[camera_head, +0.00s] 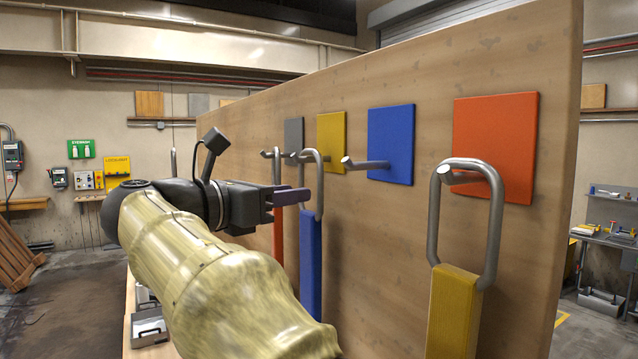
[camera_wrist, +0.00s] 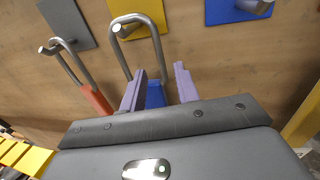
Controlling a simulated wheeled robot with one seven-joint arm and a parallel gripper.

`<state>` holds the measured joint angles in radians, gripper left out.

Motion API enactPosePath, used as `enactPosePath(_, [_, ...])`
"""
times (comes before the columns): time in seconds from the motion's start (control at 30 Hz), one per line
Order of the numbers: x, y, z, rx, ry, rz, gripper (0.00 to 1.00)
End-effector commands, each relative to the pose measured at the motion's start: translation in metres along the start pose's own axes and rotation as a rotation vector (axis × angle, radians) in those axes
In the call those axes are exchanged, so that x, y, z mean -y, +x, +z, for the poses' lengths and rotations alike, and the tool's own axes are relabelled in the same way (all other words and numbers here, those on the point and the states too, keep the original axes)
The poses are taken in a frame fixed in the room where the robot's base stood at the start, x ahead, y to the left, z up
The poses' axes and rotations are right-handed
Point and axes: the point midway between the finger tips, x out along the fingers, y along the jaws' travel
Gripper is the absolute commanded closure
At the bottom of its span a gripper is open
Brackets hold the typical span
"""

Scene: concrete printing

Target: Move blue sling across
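The blue sling (camera_head: 311,265) hangs from a steel link (camera_head: 319,175) on the peg of the yellow panel (camera_head: 331,142). My gripper (camera_head: 293,197) is level with the lower part of that link. In the wrist view my gripper (camera_wrist: 160,72) is open, and the blue sling (camera_wrist: 155,95) shows between its purple fingers, closer to the left one. I cannot tell whether a finger touches it. The blue panel (camera_head: 398,145) has a bare peg (camera_head: 366,164).
The red sling (camera_head: 278,243) hangs by the grey panel (camera_head: 294,135), left of the blue sling. The yellow sling (camera_head: 453,315) hangs from the red panel's (camera_head: 510,130) peg at right. The wooden board (camera_head: 375,260) stands behind all of them.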

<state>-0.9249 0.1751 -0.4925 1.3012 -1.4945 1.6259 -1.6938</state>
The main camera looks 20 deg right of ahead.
Motion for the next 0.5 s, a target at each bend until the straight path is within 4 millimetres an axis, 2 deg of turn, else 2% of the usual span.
enactPosePath(0.3, [0.001,0.051,0.003,0.000,-0.002,-0.003,0.69])
enactPosePath(0.5, [0.000,0.070,0.001,0.000,-0.002,-0.002,0.69])
